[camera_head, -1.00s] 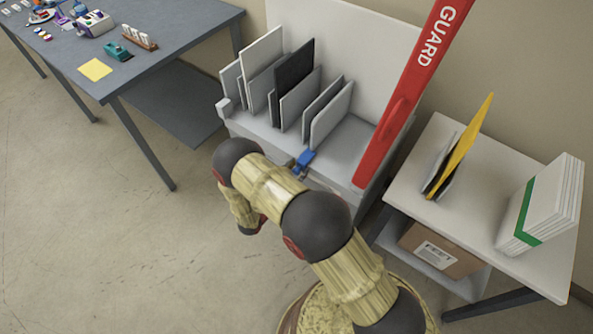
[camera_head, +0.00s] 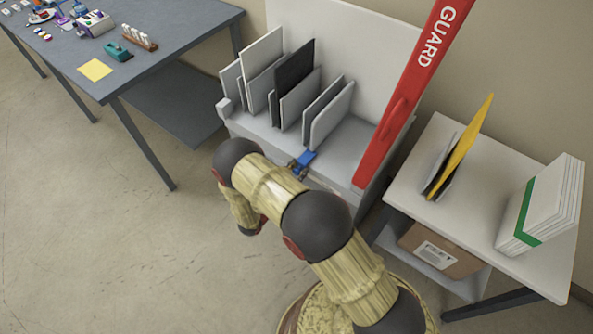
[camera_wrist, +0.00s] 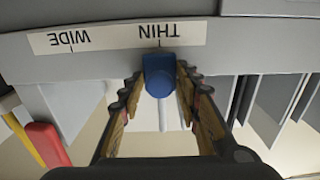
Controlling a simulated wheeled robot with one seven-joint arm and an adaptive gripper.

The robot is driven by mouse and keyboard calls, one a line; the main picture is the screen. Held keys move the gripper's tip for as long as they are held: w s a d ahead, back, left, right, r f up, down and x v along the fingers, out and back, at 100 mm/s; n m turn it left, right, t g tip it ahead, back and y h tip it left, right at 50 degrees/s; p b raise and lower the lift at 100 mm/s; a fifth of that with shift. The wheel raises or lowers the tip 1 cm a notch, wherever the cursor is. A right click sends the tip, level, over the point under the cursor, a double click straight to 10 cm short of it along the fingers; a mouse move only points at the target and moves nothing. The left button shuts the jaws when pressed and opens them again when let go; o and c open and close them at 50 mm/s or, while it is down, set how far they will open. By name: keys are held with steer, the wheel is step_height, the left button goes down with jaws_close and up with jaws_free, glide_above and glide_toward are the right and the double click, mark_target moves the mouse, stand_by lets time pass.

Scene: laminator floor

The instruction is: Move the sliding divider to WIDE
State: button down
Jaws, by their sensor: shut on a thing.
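The sliding divider's blue knob (camera_wrist: 160,75) sits at the front edge of the grey machine, at the THIN mark of the white label strip (camera_wrist: 115,38). The WIDE mark is to the left in the wrist view, where the lettering is upside down. My gripper (camera_wrist: 158,88) has a finger on each side of the knob and is shut on it. In the head view the knob (camera_head: 304,160) shows just beyond my gripper (camera_head: 297,169), near the rightmost pale upright panel (camera_head: 332,115). My arm hides part of the front edge there.
Several upright panels (camera_head: 285,85) stand on the machine bed. A red GUARD bar (camera_head: 400,105) slants up on the right. A white side table (camera_head: 470,190) with a yellow folder and stacked sheets stands further right. A grey workbench (camera_head: 165,35) is at the left; the floor between is clear.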

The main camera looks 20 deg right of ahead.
steer(key=s+d+p, duration=0.2)
steer(key=s+d, duration=0.5)
steer(key=s, duration=0.3)
steer(key=shift+d, duration=0.15)
steer(key=c, duration=1.6)
jaws_free()
steer(key=shift+s, duration=0.1)
steer(key=v, duration=1.2)
